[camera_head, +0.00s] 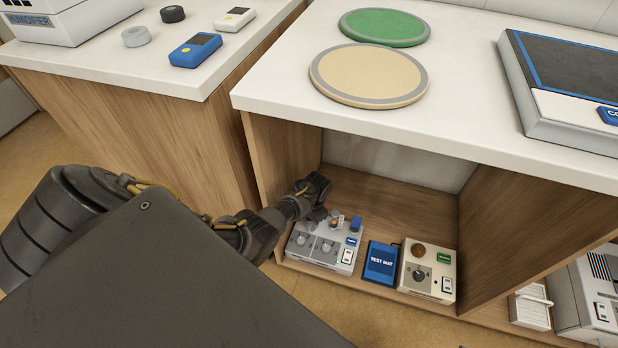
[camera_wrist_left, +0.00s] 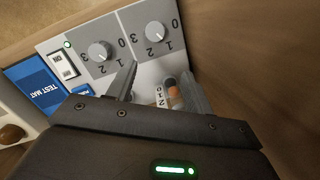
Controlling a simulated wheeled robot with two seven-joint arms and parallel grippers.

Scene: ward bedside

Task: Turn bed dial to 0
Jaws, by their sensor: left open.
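A grey control box (camera_head: 322,256) stands on the low shelf. It has two round dials, seen in the left wrist view as one nearer dial (camera_wrist_left: 157,31) and one beside the green light (camera_wrist_left: 100,51). Each dial has a scale marked 0 to 3. Their pointers look turned toward the 1 and 2 side, but the exact settings are too small to tell. Which dial is the bed dial cannot be read. My left gripper (camera_head: 318,208) is over the back of this box, open, its fingers (camera_wrist_left: 158,70) apart and behind the dials. My right gripper is out of view.
An orange-and-white part (camera_wrist_left: 173,95) shows between the fingers. A blue test mat box (camera_head: 381,265) and a beige box with a dial (camera_head: 427,272) stand to the right. The cabinet's wooden side wall (camera_head: 283,165) and white top (camera_head: 455,115) enclose the shelf.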

